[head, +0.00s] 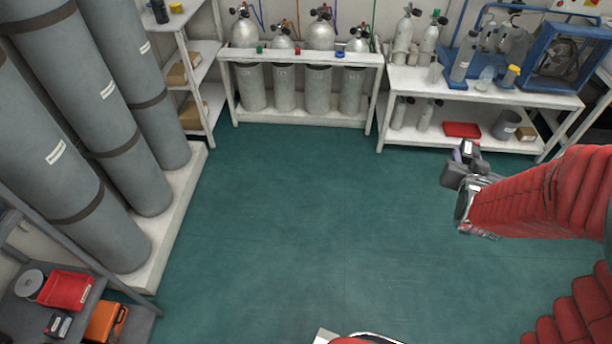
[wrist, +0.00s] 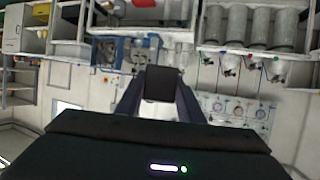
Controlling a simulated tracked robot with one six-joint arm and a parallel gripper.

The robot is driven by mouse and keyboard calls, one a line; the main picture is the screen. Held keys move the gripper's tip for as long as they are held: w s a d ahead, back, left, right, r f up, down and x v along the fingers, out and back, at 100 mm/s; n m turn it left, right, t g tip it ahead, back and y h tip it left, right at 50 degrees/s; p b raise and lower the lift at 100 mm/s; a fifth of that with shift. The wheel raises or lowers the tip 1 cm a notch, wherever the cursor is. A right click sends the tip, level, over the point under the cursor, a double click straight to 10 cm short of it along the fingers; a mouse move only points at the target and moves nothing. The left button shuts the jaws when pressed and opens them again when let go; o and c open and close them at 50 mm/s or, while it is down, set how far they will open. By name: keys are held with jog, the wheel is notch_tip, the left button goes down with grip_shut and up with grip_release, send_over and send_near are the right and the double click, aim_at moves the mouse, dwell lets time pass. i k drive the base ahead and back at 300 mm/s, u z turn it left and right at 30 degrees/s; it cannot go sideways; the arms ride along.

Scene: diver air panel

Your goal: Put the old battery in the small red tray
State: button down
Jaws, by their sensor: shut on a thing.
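My gripper (head: 462,166) is raised over the floor at the right of the head view, in front of the white bench. It is shut on a dark block with a pale patch, which looks like the old battery (head: 470,152). In the wrist view the battery (wrist: 162,84) shows as a dark block between the two fingers. A red tray (head: 68,290) sits on the grey shelf unit at lower left, far from my gripper. Another red tray (head: 462,130) lies on the bench's lower shelf, behind my gripper. I cannot tell which one the task names.
A dark battery-like block (head: 57,325), an orange case (head: 105,322) and a grey disc (head: 29,284) are by the lower-left tray. Tall grey cylinders (head: 75,120) stand on a white plinth at left. The green floor (head: 290,210) is clear in the middle.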

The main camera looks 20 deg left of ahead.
aim_at(69, 292)
jog(key=z, duration=0.1)
jog(key=i, duration=1)
jog(key=u, duration=1.75)
jog(key=i, duration=0.2)
jog(key=u, duration=1.95)
